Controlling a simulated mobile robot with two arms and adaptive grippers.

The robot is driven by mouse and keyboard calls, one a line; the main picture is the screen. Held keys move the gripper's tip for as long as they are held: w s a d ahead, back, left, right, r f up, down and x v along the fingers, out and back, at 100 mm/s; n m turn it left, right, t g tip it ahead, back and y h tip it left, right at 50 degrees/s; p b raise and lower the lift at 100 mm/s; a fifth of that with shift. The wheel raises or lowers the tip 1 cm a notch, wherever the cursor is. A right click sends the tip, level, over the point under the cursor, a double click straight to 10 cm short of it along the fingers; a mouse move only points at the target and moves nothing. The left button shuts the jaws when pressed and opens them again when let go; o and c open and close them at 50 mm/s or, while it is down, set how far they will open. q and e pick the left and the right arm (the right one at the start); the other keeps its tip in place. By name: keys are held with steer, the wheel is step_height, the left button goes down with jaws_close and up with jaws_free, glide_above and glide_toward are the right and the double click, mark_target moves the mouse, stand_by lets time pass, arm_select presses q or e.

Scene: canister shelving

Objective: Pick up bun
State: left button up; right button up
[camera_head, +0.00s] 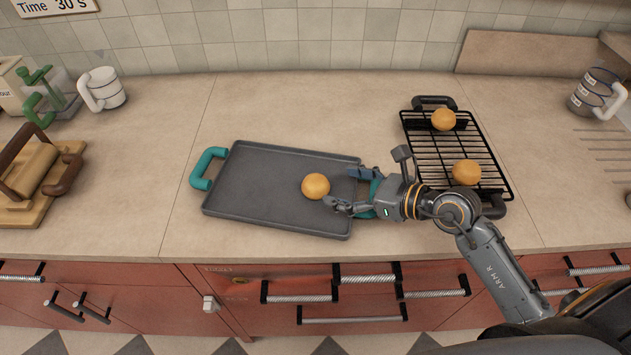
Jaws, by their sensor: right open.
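A round golden bun (315,186) sits on the grey tray (262,189), right of its middle. My right gripper (343,190) is open at the tray's right end, its fingers pointing left toward this bun. One finger is close to the bun's lower right side; I cannot tell whether it touches. Two more buns, one at the back (443,119) and one nearer the front (466,172), sit on the black wire rack (430,150) to the right. My left gripper is not in view.
The tray has a teal handle (201,167) at its left; my gripper partly covers the one at its right. A striped mug (592,92) stands at the right. The counter behind the tray is clear.

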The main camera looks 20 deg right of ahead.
mark_target(319, 182)
steer(key=shift+w+a, duration=0.15)
steer(key=shift+w, duration=0.05)
steer(key=p+x, duration=0.2)
steer(key=x, duration=0.2)
steer(key=shift+w+a, duration=0.15)
steer(key=shift+a, duration=0.1)
steer(key=shift+w+a+f, duration=0.1)
steer(key=shift+f, duration=0.1)
steer(key=c, duration=1.3)
